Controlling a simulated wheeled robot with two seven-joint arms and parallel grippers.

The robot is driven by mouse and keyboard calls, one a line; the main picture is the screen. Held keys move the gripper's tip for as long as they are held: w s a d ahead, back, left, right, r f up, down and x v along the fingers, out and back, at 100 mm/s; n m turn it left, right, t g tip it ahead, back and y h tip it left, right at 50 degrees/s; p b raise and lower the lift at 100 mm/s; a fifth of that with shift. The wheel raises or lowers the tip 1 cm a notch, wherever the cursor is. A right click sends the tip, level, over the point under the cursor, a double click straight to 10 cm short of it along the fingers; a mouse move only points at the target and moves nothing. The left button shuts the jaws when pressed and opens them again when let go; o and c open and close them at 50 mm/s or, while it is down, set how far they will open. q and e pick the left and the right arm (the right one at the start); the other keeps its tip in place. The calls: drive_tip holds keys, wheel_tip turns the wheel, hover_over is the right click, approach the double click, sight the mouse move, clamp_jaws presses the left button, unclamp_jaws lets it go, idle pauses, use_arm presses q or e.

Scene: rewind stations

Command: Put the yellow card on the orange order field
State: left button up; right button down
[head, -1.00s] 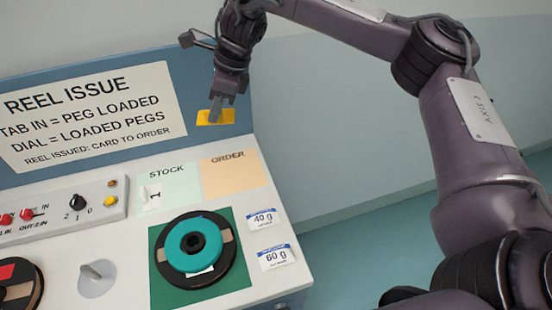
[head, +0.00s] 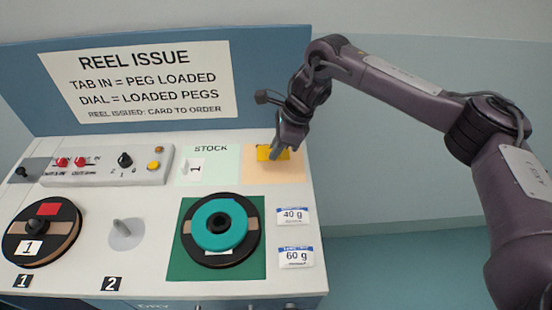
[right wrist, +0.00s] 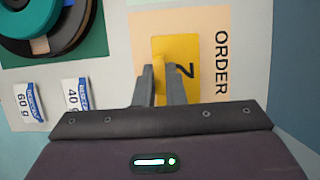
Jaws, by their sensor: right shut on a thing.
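The yellow card (head: 264,154) is in my right gripper (head: 278,151), over the orange order field (head: 286,176) at the console's back right. In the right wrist view the card (right wrist: 187,47) bears a dark 2 and lies within the orange field's outline (right wrist: 142,30), beside the word ORDER. The gripper's fingers (right wrist: 160,78) are shut on the card's raised yellow grip. I cannot tell whether the card touches the field or hangs just above it. My left gripper is in neither view.
The pale green STOCK field (head: 222,170) with a white 1 card lies left of the order field. A teal reel (head: 208,241) on a green mat (head: 179,268) and two weight labels (head: 292,216) lie in front. A blue sign board (head: 270,80) rises behind.

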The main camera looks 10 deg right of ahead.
sight(276, 171)
drive_tip(key=shift+f, duration=0.6)
wheel_tip(276, 171, down, 4)
drive_tip(key=shift+r+p, duration=0.2)
drive_tip(key=shift+p, duration=0.2)
drive_tip(key=shift+f, duration=0.15)
drive_tip(key=c, duration=1.5)
unclamp_jaws()
drive_tip(key=shift+r, duration=0.2)
